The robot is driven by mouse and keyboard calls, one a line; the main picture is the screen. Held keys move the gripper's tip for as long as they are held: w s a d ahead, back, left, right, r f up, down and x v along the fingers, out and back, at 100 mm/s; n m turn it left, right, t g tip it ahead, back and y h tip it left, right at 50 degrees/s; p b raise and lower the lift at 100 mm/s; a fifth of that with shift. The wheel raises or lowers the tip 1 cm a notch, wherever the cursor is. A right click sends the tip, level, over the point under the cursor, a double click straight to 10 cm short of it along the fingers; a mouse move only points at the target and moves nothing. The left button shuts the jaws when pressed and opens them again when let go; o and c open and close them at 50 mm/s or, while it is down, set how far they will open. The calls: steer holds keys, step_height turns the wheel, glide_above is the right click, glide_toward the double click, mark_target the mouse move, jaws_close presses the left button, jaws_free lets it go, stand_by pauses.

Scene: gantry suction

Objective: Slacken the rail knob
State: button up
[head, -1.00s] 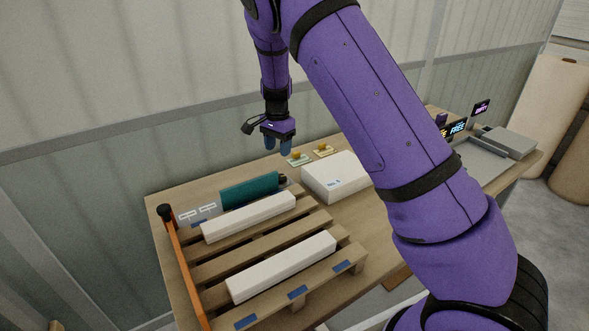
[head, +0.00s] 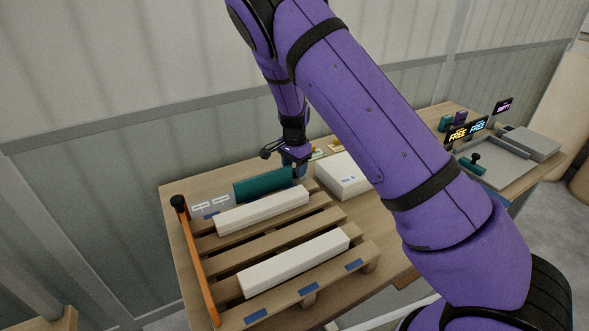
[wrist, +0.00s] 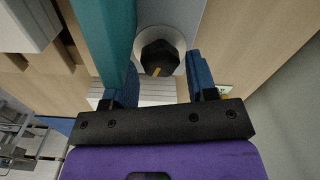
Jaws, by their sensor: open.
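A black faceted knob (wrist: 159,57) with a yellow mark sits on a pale round disc in the wrist view, beside the teal bar (wrist: 110,35). My gripper (head: 296,170) is open, with its blue fingers on the left and right of that knob in the wrist view. I cannot tell how far the fingertips reach down beside it, and no contact shows. In the head view my gripper is at the right end of the teal bar (head: 262,185) and hides most of this knob.
A wooden pallet (head: 270,243) with two white bars lies in front. An orange rail (head: 197,262) with a black knob (head: 178,202) runs along its left side. A white box (head: 342,177) stands close right of my gripper. Lit signs (head: 478,124) and a grey tray stand farther right.

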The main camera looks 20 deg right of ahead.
steer(key=shift+f, duration=0.5)
steer(key=c, duration=0.6)
steer(key=shift+c, duration=0.2)
steer(key=n, duration=0.2)
steer(key=shift+n, duration=2.3)
